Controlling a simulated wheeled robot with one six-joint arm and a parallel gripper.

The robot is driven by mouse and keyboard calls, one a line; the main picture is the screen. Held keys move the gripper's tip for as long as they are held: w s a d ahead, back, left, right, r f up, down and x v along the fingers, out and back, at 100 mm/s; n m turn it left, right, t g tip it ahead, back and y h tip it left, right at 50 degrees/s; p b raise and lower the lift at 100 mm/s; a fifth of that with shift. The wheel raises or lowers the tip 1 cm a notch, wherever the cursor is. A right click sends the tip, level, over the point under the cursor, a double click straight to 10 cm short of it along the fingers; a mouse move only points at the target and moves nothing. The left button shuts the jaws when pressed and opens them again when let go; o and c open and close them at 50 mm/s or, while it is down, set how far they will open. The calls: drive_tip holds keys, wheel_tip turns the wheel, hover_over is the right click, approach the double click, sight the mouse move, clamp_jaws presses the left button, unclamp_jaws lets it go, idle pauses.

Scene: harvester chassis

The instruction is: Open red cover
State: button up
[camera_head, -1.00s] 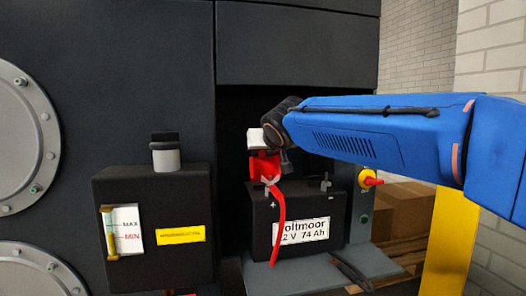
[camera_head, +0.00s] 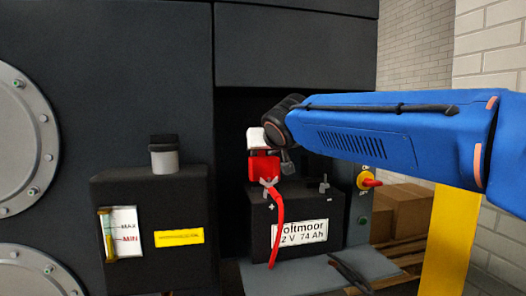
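The red cover (camera_head: 263,166) stands upright at the positive terminal of the black battery (camera_head: 288,215). A grey cable clamp (camera_head: 269,183) shows just below it, and a red cable (camera_head: 278,225) hangs down the battery front from there. My blue arm reaches in from the right. My gripper (camera_head: 262,149) is directly above the cover, at or touching its upper edge. Its fingertips are small and partly hidden, so I cannot tell whether they hold the cover.
A black reservoir box (camera_head: 150,228) with a grey cap (camera_head: 164,157) stands to the left. A red and yellow switch (camera_head: 368,181) is right of the battery. A dark tool (camera_head: 350,273) lies on the grey shelf (camera_head: 300,278). The dark bay wall is close overhead.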

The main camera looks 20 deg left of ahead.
drive_tip(key=shift+f, duration=0.15)
drive_tip(key=v, duration=1.7)
drive_tip(key=shift+s+r, duration=0.2)
drive_tip(key=shift+d, duration=0.15)
